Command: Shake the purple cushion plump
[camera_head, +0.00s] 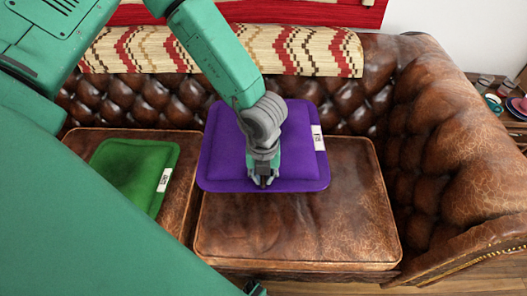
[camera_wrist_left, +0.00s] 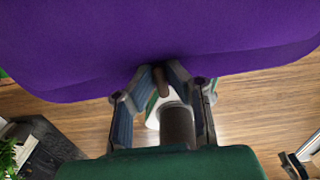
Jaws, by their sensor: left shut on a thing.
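The purple cushion (camera_head: 228,150) is in front of the tufted backrest, over the sofa's right seat and the gap beside it. A white label shows near its right edge. My left gripper (camera_head: 263,182) comes down over its middle and is shut on its near edge. In the left wrist view the cushion (camera_wrist_left: 150,35) fills the top, and the gripper's fingers (camera_wrist_left: 158,72) meet at its edge. The head view does not show clearly whether the cushion touches the seat.
A green cushion (camera_head: 130,172) lies on the left seat. The brown leather sofa (camera_head: 300,228) has a patterned throw (camera_head: 310,52) over its back and a high right arm (camera_head: 450,140). The right seat's front is bare. A small side table (camera_head: 512,120) with dishes stands at right.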

